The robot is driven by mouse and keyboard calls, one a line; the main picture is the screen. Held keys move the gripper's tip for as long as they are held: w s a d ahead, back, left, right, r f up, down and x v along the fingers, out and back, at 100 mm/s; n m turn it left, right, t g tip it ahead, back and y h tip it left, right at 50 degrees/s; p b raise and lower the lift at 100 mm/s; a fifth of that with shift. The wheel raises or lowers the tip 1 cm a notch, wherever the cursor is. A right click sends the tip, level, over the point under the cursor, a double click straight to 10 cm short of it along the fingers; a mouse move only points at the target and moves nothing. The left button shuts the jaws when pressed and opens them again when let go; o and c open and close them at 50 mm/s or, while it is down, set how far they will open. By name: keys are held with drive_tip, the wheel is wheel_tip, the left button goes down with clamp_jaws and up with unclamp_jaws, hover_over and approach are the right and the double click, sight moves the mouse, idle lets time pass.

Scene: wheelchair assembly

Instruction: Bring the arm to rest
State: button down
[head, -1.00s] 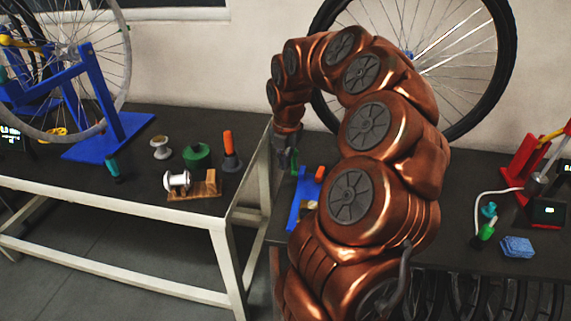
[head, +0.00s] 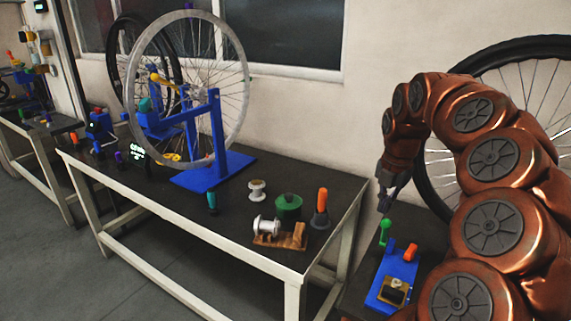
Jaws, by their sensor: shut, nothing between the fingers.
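My arm, with copper-coloured links, fills the right side of the head view, arched up and over with its end hanging down. My gripper (head: 386,198) is at the end of the arm, pointing down, shut and empty. It hangs above the right-hand bench, just over a green-topped part (head: 385,231) near a blue fixture (head: 392,279) with an orange knob. I cannot tell the exact gap between the fingertips and the green part.
A long bench (head: 330,235) at the left holds a wheel on a blue truing stand (head: 222,165), a green spool (head: 288,206), an orange-handled tool (head: 321,206) and a wooden block with a silver hub (head: 268,228). A black-tyred wheel (head: 437,190) stands behind my arm. The floor at left is clear.

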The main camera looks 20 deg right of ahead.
drive_tip(key=s+a+r+m+p, duration=0.3)
drive_tip(key=a+m, duration=0.1)
drive_tip(key=a, duration=0.6)
drive_tip(key=s+a+r+m+p, duration=0.2)
drive_tip(key=s+a+m, duration=0.15)
drive_tip(key=a, duration=0.65)
drive_tip(key=s+a+f+m+g+p, duration=0.1)
drive_tip(key=s+a+m+p, duration=0.1)
drive_tip(key=s+a+m, duration=0.3)
drive_tip(key=s+a+f+m+g+p, duration=0.2)
drive_tip(key=s+a+m+p, duration=0.1)
drive_tip(key=s+m, duration=0.7)
drive_tip(key=s+a, duration=0.1)
drive_tip(key=s, duration=0.2)
drive_tip(key=shift+s+a+f, duration=0.15)
drive_tip(key=shift+s+a, duration=0.15)
drive_tip(key=shift+a, duration=0.05)
drive_tip(key=shift+s+m, duration=0.1)
drive_tip(key=shift+m, duration=0.15)
